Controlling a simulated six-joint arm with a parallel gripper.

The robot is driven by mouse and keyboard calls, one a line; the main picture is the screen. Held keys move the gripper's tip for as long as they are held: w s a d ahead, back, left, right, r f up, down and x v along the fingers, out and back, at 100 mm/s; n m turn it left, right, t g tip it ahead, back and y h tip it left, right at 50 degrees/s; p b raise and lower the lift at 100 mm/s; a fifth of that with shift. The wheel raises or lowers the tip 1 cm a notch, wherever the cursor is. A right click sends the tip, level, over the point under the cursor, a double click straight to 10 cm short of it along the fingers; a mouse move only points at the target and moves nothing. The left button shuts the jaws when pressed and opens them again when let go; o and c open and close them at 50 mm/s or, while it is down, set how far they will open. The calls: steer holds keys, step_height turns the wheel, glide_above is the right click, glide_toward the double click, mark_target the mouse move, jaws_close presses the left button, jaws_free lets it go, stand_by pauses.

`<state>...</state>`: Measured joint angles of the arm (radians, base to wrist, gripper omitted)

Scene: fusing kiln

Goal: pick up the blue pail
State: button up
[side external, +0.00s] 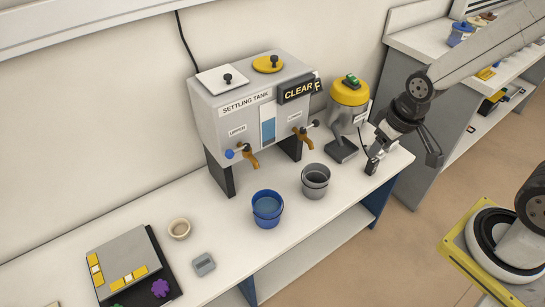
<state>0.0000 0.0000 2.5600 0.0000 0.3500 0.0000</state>
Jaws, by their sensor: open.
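The blue pail (267,211) stands upright on the white bench, in front of the settling tank. Its inside looks blue, and I cannot tell whether it holds liquid. My gripper (402,163) is open and empty at the right end of the bench. It is well to the right of the blue pail and apart from it. A grey pail (315,183) stands between them, close to the right of the blue pail.
The settling tank (224,119) with two taps stands behind the pails. A yellow-topped machine (349,95) stands near my gripper.

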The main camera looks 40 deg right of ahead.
steer(key=w+a+f+m+t+y, duration=0.1)
steer(key=w+a+f+m+y, duration=0.1)
steer(key=w+f+m, duration=0.5)
steer(key=w+a+f+m+t+y, duration=0.2)
steer(key=w+f+m+y, duration=0.3)
steer(key=f, duration=0.8)
steer(key=w+a+f+m+t+y, duration=0.1)
steer(key=w+a+f+m+y, duration=0.1)
steer(key=w+f+m, duration=0.7)
steer(key=shift+f+m+t+y, duration=0.4)
steer(key=shift+m+y, duration=0.4)
steer(key=shift+m, duration=1.1)
steer(key=shift+a+f, duration=0.1)
steer(key=shift+x, duration=1.2)
steer(key=shift+x, duration=2.6)
